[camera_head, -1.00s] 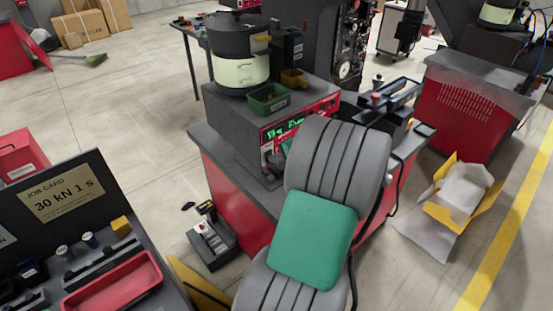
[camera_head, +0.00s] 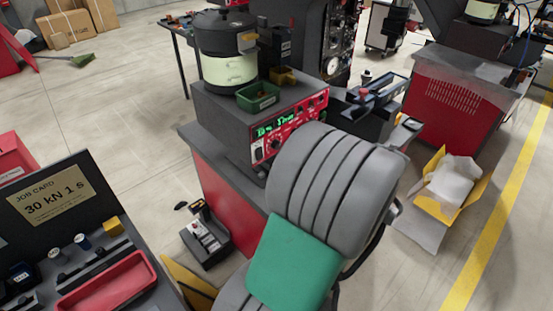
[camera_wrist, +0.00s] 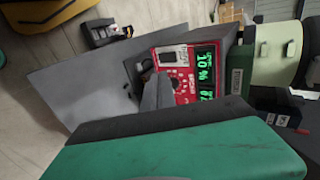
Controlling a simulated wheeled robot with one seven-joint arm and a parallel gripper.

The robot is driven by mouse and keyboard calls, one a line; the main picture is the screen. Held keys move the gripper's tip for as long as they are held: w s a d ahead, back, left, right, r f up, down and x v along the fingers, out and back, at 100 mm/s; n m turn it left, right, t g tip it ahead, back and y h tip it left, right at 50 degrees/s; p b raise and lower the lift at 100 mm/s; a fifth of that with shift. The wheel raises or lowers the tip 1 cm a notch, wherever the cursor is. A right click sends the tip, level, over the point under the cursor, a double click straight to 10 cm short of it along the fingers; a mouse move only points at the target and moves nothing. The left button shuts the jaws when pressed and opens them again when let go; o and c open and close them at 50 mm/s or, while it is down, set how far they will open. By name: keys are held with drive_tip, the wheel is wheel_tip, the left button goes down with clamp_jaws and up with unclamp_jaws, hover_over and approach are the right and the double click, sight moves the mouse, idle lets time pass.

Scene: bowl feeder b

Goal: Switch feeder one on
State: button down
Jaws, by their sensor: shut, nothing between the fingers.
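A bowl feeder stands on a red and grey bench: a dark bowl with a pale green band (camera_head: 228,70) on a dark grey base (camera_head: 222,112). Its red control panel (camera_head: 290,125) has a lit green display and a dark switch (camera_head: 258,154) at its left end. In the wrist view the panel (camera_wrist: 188,82) shows side-on, with the switch (camera_wrist: 170,56) in a pale plate and the display reading about 10 %. My gripper (camera_wrist: 157,92) is shut and empty, in front of the panel's lower edge; contact cannot be told. My arm hides it in the head view.
A green tray (camera_head: 258,97) and yellow bin sit on the feeder base. A dark device with a red button (camera_head: 365,92) is on the bench's right. A second feeder stands on a red cabinet (camera_head: 455,95) at upper right. A job card board (camera_head: 50,195) is at left.

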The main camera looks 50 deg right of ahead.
drive_tip(key=shift+v, duration=1.6)
wheel_tip(320, 180, down, 2)
drive_tip(key=b, duration=0.7)
drive_tip(key=shift+s, duration=0.15)
drive_tip(key=shift+r, duration=0.3)
approach(260, 158)
wheel_tip(260, 158, down, 3)
drive_tip(key=w, duration=0.1)
drive_tip(key=shift+w+d+f+p, duration=0.15)
drive_tip(key=shift+w+p, duration=0.2)
drive_tip(key=shift+w, duration=0.7)
drive_tip(key=shift+w+d+f+p, duration=0.1)
drive_tip(key=shift+w+d+p, duration=0.2)
drive_tip(key=shift+w, duration=0.75)
drive_tip(key=shift+a, duration=0.1)
